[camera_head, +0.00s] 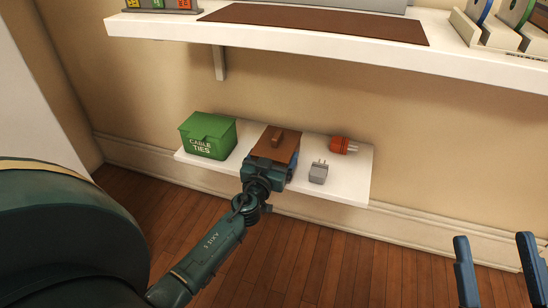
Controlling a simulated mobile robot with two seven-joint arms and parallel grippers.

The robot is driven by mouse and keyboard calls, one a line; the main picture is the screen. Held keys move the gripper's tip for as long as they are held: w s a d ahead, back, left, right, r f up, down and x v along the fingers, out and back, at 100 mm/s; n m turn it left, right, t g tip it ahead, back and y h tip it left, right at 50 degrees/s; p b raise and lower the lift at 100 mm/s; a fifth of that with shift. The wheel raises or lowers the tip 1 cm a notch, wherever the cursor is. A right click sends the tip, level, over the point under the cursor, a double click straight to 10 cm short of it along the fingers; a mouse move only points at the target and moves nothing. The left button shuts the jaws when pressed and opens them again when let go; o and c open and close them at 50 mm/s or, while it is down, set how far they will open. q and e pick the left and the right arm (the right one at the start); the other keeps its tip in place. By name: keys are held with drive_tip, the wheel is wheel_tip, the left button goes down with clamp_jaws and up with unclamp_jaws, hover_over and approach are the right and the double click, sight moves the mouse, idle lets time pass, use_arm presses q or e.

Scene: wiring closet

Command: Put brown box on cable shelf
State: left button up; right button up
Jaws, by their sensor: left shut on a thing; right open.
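The brown box (277,142), with a small handle on its top, is at the lower white shelf (345,187), between a green box and a grey plug. My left gripper (270,166) is shut on the brown box from the near side and hides its front. I cannot tell whether the box rests on the shelf or hangs just above it. The upper white shelf (340,62) carries a brown mat (315,25) and several cable spools (512,14). My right gripper (496,270) is open and empty at the lower right, away from both shelves.
The green cable ties box (208,136) stands left of the brown box. A labelled grey holder (150,6) is at the upper shelf's left. The brown mat looks bare. A bracket (219,62) hangs under the upper shelf.

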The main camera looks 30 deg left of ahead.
use_arm(q)
drive_tip(key=shift+f, duration=0.1)
drive_tip(key=shift+f, duration=0.1)
drive_tip(key=o, duration=0.7)
use_arm(e)
drive_tip(key=shift+r+y, duration=0.25)
drive_tip(key=shift+y, duration=0.05)
use_arm(q)
drive_tip(key=shift+o, duration=0.2)
use_arm(e)
drive_tip(key=shift+r, duration=0.1)
use_arm(q)
drive_tip(key=shift+r, duration=0.35)
drive_tip(key=b+v, duration=0.1)
drive_tip(key=v, duration=1.1)
drive_tip(key=shift+f+b, duration=0.2)
drive_tip(key=shift+b, duration=0.2)
use_arm(e)
drive_tip(key=shift+s+d+r+n+t+y, duration=0.15)
drive_tip(key=shift+r+n+t+y, duration=0.15)
drive_tip(key=shift+r+n+y, duration=0.8)
drive_tip(key=shift+f, duration=0.15)
